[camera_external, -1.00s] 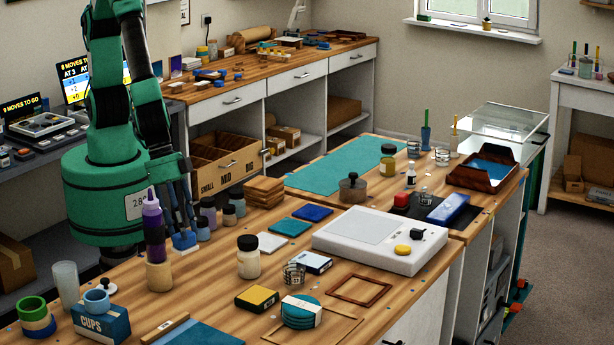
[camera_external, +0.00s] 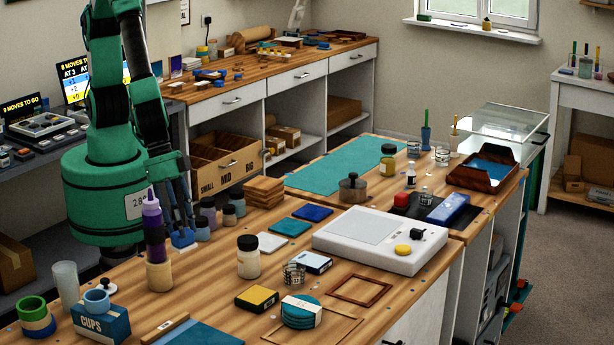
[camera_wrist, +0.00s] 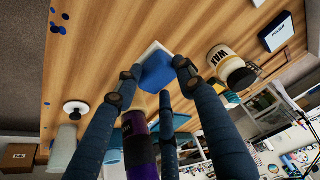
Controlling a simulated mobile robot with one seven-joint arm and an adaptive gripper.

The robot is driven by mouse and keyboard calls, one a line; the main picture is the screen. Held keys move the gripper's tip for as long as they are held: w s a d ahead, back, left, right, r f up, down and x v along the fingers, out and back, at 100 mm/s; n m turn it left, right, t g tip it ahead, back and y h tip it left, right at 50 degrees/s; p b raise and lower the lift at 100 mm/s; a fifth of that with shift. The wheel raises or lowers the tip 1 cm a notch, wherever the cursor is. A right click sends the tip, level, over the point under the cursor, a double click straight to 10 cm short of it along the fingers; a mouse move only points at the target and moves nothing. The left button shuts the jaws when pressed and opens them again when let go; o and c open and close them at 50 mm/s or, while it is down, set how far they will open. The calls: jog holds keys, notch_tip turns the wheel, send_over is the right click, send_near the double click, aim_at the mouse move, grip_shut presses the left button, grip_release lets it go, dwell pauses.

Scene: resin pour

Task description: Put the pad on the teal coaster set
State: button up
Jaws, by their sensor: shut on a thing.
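My gripper (camera_external: 180,236) is over the left part of the workbench, with its fingers pointing down. It is shut on a small blue pad (camera_external: 184,240), which also shows between the fingertips in the wrist view (camera_wrist: 157,72). A white edge shows beyond the blue in that view; I cannot tell whether it belongs to the pad. The teal coaster set (camera_external: 302,311) is a round stack with a pale band, at the front of the bench, right of and nearer the camera than my gripper. It is clear of my gripper.
A tall purple bottle (camera_external: 153,222) stands close in front of my gripper. Dark-capped jars (camera_external: 229,217) are to its right. A white-labelled jar (camera_external: 248,259), a black-and-yellow box (camera_external: 257,298) and a glass cup (camera_external: 294,274) stand near the coasters. A wooden frame (camera_external: 361,290) lies right.

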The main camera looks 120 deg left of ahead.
jog(key=w+d+r+m+p, duration=0.1)
jog(key=w+r+p, duration=0.2)
jog(key=w, duration=0.6)
jog(key=w+d+r+p, duration=0.2)
jog(key=w+r, duration=0.2)
jog(key=w, duration=0.5)
notch_tip(320, 180, up, 3)
jog(key=m+h+p, duration=0.1)
jog(key=m+p, duration=0.1)
jog(key=p, duration=0.4)
send_over(289, 297)
jog(key=shift+f, duration=0.1)
notch_tip(289, 297, down, 6)
jog(key=shift+f, duration=0.1)
jog(key=shift+f, duration=1.85)
jog(key=shift+f, duration=0.15)
jog(key=shift+c, duration=0.2)
